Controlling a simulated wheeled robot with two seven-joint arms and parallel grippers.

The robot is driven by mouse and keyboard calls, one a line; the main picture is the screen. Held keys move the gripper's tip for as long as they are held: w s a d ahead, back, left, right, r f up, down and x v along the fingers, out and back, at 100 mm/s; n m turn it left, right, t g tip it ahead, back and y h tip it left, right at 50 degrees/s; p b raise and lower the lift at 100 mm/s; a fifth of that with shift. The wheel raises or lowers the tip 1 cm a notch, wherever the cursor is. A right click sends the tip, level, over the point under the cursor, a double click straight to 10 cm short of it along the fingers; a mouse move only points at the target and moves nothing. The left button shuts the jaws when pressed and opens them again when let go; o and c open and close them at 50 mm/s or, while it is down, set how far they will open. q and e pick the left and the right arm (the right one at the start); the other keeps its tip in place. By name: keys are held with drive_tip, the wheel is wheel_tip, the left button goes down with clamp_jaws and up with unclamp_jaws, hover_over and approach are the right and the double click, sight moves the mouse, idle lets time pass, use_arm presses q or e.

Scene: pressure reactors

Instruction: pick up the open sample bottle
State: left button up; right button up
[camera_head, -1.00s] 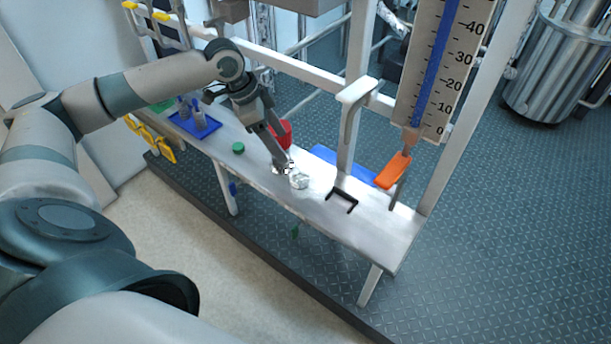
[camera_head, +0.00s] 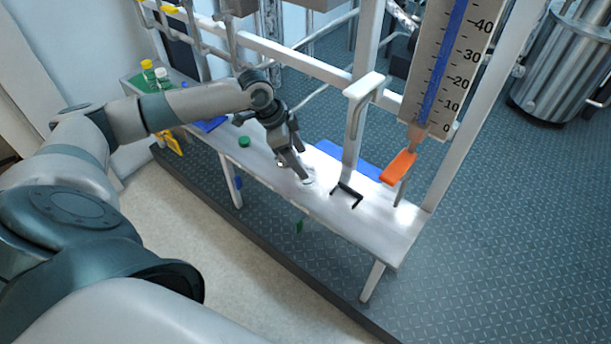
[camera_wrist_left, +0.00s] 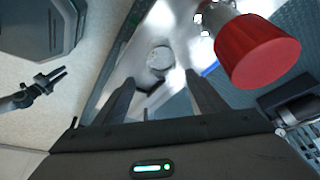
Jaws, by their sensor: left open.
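The open sample bottle (camera_wrist_left: 159,58) is a clear, pale round shape on the bench, seen from above in the left wrist view. In the head view its pale, shiny shape (camera_head: 309,178) shows beside my fingertips, partly hidden. My left gripper (camera_head: 295,171) is low over the bench, pointing down at the bottle. In the wrist view its open fingers (camera_wrist_left: 160,78) are apart and empty, with the bottle just beyond the gap between their tips. A dark two-fingered gripper, seemingly my right one (camera_wrist_left: 50,84), shows small at the left of the wrist view, away from the bottle.
A red knob (camera_wrist_left: 256,50) is close to the right finger in the wrist view. A green cap (camera_head: 244,141) and a black bracket (camera_head: 346,195) lie on the bench (camera_head: 385,235). An orange handle (camera_head: 398,167) and upright frame post (camera_head: 357,130) stand to the right.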

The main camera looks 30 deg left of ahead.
sight(303, 163)
use_arm(q)
drive_tip(key=shift+x, duration=1.15)
drive_tip(key=shift+w+d+f, duration=0.1)
drive_tip(key=shift+w+f, duration=0.05)
drive_tip(key=shift+f, duration=0.15)
use_arm(e)
drive_tip(key=shift+w+a+r, duration=0.1)
drive_tip(key=shift+w+a, duration=0.2)
drive_tip(key=shift+a, duration=0.15)
use_arm(q)
drive_tip(key=x, duration=0.4)
drive_tip(key=shift+w+f+p, duration=0.2)
drive_tip(key=shift+p, duration=0.2)
drive_tip(key=shift+w+d+f, duration=0.1)
drive_tip(key=shift+f, duration=0.25)
use_arm(e)
drive_tip(key=shift+w+d+r+t, duration=0.1)
drive_tip(key=shift+w+r+t, duration=0.1)
drive_tip(key=shift+w+t, duration=0.15)
drive_tip(key=shift+w, duration=0.2)
